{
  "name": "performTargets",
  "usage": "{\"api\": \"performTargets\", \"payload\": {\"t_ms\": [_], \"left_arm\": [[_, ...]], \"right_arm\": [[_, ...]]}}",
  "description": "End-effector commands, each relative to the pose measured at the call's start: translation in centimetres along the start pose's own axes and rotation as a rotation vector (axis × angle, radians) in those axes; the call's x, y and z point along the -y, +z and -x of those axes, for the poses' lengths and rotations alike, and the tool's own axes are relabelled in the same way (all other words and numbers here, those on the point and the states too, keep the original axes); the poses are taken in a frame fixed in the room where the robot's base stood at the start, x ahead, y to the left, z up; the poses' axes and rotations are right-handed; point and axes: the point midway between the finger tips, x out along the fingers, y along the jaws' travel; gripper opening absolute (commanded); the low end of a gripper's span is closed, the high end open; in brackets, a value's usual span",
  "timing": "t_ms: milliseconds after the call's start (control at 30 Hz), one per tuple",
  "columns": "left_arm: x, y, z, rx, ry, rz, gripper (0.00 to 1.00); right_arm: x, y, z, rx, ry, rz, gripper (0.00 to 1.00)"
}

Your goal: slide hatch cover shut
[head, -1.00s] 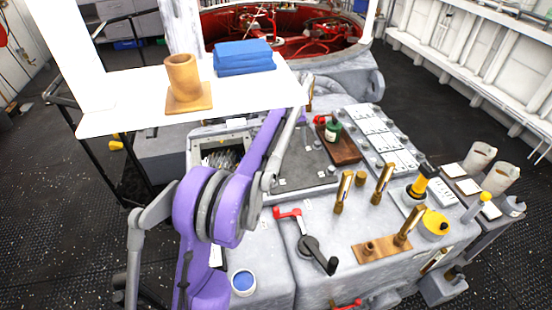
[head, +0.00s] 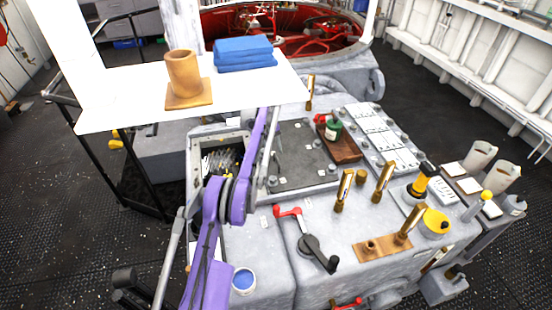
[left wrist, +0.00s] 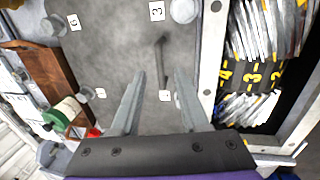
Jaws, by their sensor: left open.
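The hatch cover (head: 298,150) is a dark grey plate on the grey console, right of an open hatch (head: 222,158). In the left wrist view the cover (left wrist: 110,40) fills the middle and the opening (left wrist: 262,65), holding pale stacked pieces and yellow-marked black strips, lies on the right. My left gripper (left wrist: 160,75) is open, its fingers over the cover near the opening. A thin dark upright shape shows between the fingertips; I cannot tell whether it is a handle or whether they touch it. In the head view my purple arm hides part of the cover's left side.
A wooden tray (head: 345,150) with a green-and-white container (head: 333,131) sits at the cover's right. Brass levers (head: 344,190) and a red-and-black crank (head: 311,243) stand in front. A white shelf (head: 130,100) with a brown cup (head: 184,72) and blue cloths (head: 245,55) overhangs the back.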

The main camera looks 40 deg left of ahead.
Motion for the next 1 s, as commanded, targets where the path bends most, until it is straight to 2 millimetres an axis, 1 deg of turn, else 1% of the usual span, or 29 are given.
{"api": "performTargets", "payload": {"t_ms": [33, 100, 233, 400, 633, 767, 800, 867, 900, 1000], "left_arm": [[0.0, 0.0, -1.0, 0.0, 0.0, -0.001, 0.45], [0.0, 0.0, -2.1, 0.0, 0.0, -0.001, 0.45], [0.0, 0.0, -3.4, 0.0, 0.0, 0.0, 0.45], [0.0, 0.0, -4.1, -0.001, 0.0, 0.0, 0.45], [0.0, 0.0, -4.2, -0.001, 0.0, 0.0, 0.45], [0.0, 0.0, -4.1, -0.001, 0.0, 0.0, 0.21], [0.0, 0.0, -4.1, -0.001, 0.0, 0.0, 0.14], [0.0, 0.0, -4.1, -0.001, 0.0, 0.0, 0.03], [0.0, 0.0, -4.1, -0.001, 0.0, 0.0, 0.0], [0.0, 0.0, -4.1, -0.001, 0.0, 0.0, 0.0]], "right_arm": [[0.0, 0.1, -0.1, 0.001, 0.0, 0.0, 0.0], [0.0, 0.1, -0.1, 0.001, 0.0, 0.0, 0.0], [0.0, 0.1, -0.1, 0.001, 0.0, 0.0, 0.0], [0.0, 0.1, -0.2, 0.001, 0.0, 0.0, 0.0], [0.0, 0.1, -0.2, 0.001, 0.0, 0.0, 0.0], [0.0, 0.1, -0.2, 0.001, 0.0, 0.0, 0.0], [0.0, 0.1, -0.2, 0.001, 0.0, 0.0, 0.0], [0.0, 0.1, -0.2, 0.001, 0.0, 0.0, 0.0], [0.0, 0.1, -0.2, 0.001, 0.0, 0.0, 0.0], [0.0, 0.1, -0.2, 0.001, 0.0, 0.0, 0.0]]}}
